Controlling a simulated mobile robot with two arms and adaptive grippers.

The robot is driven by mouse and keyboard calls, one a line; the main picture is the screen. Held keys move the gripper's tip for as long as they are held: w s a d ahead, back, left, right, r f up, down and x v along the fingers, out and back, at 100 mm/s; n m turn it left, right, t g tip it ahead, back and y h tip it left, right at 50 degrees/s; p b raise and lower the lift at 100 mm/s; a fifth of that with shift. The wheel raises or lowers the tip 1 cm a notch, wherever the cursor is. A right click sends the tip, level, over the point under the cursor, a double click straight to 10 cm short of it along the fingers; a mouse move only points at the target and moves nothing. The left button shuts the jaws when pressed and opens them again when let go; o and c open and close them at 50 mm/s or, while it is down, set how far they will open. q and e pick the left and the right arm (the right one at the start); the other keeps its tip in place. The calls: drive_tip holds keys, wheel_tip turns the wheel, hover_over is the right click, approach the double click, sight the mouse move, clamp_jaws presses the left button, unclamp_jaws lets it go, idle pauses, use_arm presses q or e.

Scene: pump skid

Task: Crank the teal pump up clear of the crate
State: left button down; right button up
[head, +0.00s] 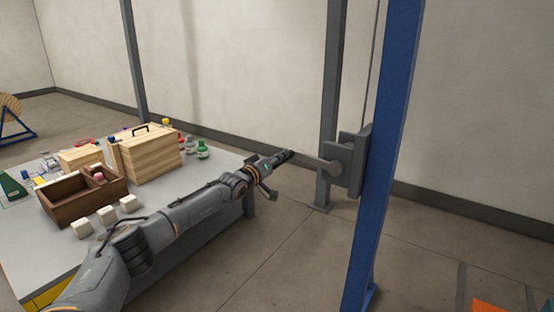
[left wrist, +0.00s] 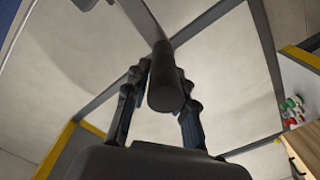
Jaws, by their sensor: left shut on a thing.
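A grey winch (head: 349,160) is fixed to the blue post, with its crank arm (head: 312,160) pointing left and slightly up. My left gripper (head: 270,168) is at the outer end of this arm, shut on the dark crank handle. In the left wrist view the black round handle (left wrist: 166,82) lies between the two fingers of the left gripper (left wrist: 160,100). A cable runs up from the winch. My right gripper is not in view.
A grey table (head: 25,240) at the left holds a wooden box (head: 150,158), a brown divided tray (head: 60,207), white blocks and small bottles. A blue post (head: 385,140) stands just right of the winch. An orange thing (head: 488,306) shows at the bottom right edge. Floor between is clear.

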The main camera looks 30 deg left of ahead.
use_arm(q)
drive_tip(key=shift+w+d+r, duration=0.1)
drive_tip(key=shift+d+r, duration=0.05)
drive_tip(key=shift+d, duration=0.4)
drive_tip(key=c, duration=1.5)
unclamp_jaws()
drive_tip(key=o, duration=0.4)
drive_tip(key=shift+d, duration=0.25)
drive_tip(key=shift+f, duration=0.2)
drive_tip(key=shift+f, duration=0.1)
